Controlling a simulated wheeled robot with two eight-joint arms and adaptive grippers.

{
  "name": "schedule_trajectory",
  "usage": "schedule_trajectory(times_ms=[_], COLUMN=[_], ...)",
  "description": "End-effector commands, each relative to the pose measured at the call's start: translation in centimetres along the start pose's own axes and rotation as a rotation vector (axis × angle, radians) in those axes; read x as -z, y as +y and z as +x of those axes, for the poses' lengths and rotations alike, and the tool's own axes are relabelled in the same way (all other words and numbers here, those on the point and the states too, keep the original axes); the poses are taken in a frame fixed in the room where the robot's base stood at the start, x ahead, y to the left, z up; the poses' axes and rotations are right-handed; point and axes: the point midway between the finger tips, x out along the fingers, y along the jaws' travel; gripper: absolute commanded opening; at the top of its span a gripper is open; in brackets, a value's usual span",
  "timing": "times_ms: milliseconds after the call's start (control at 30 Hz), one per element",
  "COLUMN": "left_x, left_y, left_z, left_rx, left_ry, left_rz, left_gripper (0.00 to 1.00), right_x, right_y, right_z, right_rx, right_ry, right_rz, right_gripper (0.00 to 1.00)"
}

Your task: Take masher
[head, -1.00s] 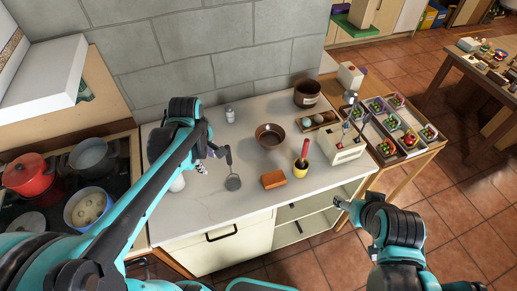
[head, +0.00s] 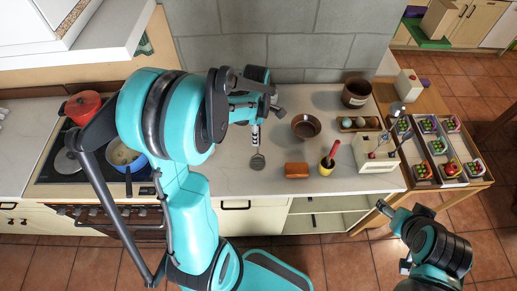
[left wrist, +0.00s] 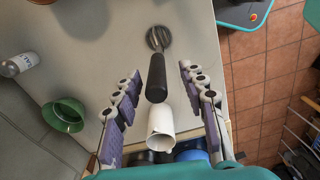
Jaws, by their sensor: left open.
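The masher shows in the left wrist view as a grey slotted head with a black handle (left wrist: 157,78), lying on the pale counter. In the head view its round grey head (head: 257,162) shows near the counter's front, with much of the handle hidden by my left gripper (head: 255,133). In the left wrist view my left gripper (left wrist: 158,72) is open, with one finger on each side of the handle. I cannot tell how high above it the fingers are. My right gripper (head: 384,207) is low in front of the counter's right end, apart from everything; its fingers are too small to read.
A white cup-like thing (left wrist: 161,128) and a green bowl (left wrist: 65,115) are close to my left fingers. The stove with a red pot (head: 83,106) is left.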

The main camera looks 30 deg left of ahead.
Motion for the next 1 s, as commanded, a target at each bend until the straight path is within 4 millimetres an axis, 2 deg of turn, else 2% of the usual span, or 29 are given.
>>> schedule_trajectory(times_ms=[100, 200, 467, 500, 633, 667, 1000], left_x=[-0.6, -0.5, -0.5, -0.5, -0.5, -0.5, -0.5], left_y=[0.3, 0.2, 0.2, 0.2, 0.2, 0.2, 0.2], left_z=[2.0, 3.1, 3.5, 3.5, 3.5, 3.5, 3.4], left_rx=[0.0, 0.0, 0.0, 0.0, 0.0, 0.0, 0.0], left_ry=[0.0, 0.0, 0.0, 0.0, 0.0, 0.0, 0.0], left_rz=[0.0, 0.0, 0.0, 0.0, 0.001, 0.001, 0.001], left_gripper=[0.42, 0.42, 0.42, 0.39, 0.05, 0.0, 0.0], right_x=[-0.1, -0.2, -0.2, -0.2, -0.2, -0.2, -0.2], right_y=[0.0, 0.0, 0.0, 0.0, 0.0, 0.0, 0.0], right_z=[0.2, 0.2, 0.2, 0.2, 0.2, 0.2, 0.2], right_rx=[0.0, 0.0, 0.0, 0.0, 0.0, 0.0, 0.0], right_ry=[0.0, 0.0, 0.0, 0.0, 0.0, 0.0, 0.0], right_rz=[0.0, 0.0, 0.0, 0.0, 0.0, 0.0, 0.0], right_gripper=[0.68, 0.68, 0.68, 0.68, 0.68, 0.68, 0.68])
